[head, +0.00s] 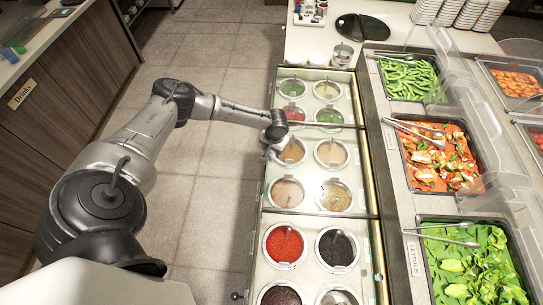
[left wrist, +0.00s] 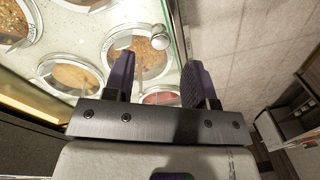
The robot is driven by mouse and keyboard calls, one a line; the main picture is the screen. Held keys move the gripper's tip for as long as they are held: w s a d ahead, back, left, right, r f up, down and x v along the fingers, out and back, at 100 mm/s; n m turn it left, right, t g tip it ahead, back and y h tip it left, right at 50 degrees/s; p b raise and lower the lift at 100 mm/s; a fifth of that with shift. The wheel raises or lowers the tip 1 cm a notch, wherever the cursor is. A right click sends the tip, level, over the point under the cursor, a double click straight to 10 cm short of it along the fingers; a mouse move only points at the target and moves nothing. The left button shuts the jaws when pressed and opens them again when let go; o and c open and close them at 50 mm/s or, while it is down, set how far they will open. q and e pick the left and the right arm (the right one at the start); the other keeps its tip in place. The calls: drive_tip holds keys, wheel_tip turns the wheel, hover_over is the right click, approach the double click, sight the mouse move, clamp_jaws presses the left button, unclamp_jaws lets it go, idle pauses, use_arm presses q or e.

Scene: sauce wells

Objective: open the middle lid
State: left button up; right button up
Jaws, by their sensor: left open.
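The middle lid (head: 311,172) is a clear glass panel lying flat over several sauce wells with tan and brown sauces, between two dark crossbars in the head view. It looks closed. Its left edge shows in the left wrist view as a glass edge (left wrist: 181,32). My left gripper (head: 270,154) is over the left edge of the middle lid. My right gripper is out of view.
The front lid (head: 309,221) covers red and dark sauces, with a knob (head: 237,296) at its left edge. The back lid (head: 312,100) covers green and pale sauces. Food trays (head: 440,155) stand right. The tiled floor (head: 215,60) left is clear.

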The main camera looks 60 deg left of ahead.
sight(272, 156)
use_arm(q)
drive_tip(key=shift+s+a+f, duration=0.1)
drive_tip(key=shift+f, duration=1.3)
drive_tip(key=shift+a+f, duration=0.1)
drive_tip(key=shift+f, duration=1.3)
clamp_jaws()
